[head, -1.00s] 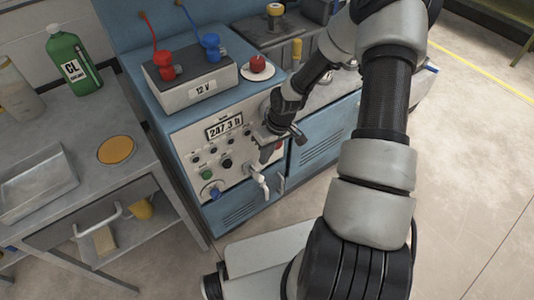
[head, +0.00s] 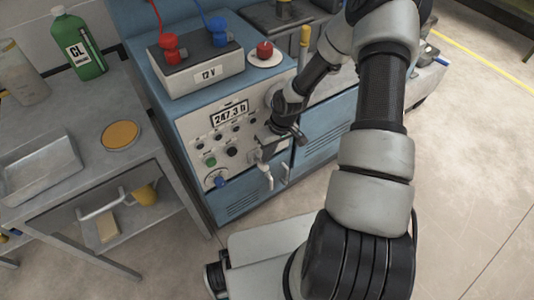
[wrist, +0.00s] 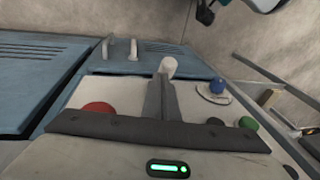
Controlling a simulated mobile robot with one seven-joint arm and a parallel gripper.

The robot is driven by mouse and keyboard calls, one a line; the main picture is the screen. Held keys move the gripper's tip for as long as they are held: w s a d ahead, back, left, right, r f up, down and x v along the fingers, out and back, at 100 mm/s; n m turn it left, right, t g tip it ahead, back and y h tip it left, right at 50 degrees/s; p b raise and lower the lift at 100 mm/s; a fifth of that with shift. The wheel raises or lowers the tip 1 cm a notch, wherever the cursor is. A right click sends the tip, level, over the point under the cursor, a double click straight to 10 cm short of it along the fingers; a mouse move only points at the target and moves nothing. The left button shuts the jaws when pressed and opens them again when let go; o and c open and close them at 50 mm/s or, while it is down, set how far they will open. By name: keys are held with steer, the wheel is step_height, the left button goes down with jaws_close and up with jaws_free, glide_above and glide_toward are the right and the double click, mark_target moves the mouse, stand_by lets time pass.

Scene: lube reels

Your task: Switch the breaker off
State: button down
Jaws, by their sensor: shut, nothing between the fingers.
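The control panel (head: 205,148) is the pale front of a blue cabinet, with a digital display, small knobs and buttons. A white-tipped lever (head: 266,180) hangs at its lower right; I take it for the breaker handle, but no label is readable. In the wrist view its rounded white tip (wrist: 169,67) shows just past my fingers. My gripper (head: 264,158) is shut and empty, close in front of the panel's right side. It also shows in the wrist view (wrist: 161,98). Fingers hide the lever's base, and I cannot tell whether they touch it.
A red button (wrist: 97,108), a blue knob (wrist: 219,86) and a green button (wrist: 248,123) surround the fingers. A 12 V battery (head: 185,82) and a red mushroom button (head: 264,48) are on top of the cabinet. A metal bench (head: 85,155) stands left. The floor at right is clear.

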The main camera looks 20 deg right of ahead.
steer(key=shift+s+f, duration=0.2)
steer(key=shift+s, duration=0.05)
steer(key=s+f+t+b, duration=0.2)
steer(key=f, duration=0.1)
steer(key=s+d+f+y+b, duration=0.1)
steer(key=shift+f+t, duration=0.3)
steer(key=shift+t, duration=0.1)
stand_by(0.7)
steer(key=shift+r, duration=0.1)
steer(key=shift+r+p, duration=0.4)
steer(key=shift+r, duration=0.3)
steer(key=shift+d+r, duration=0.1)
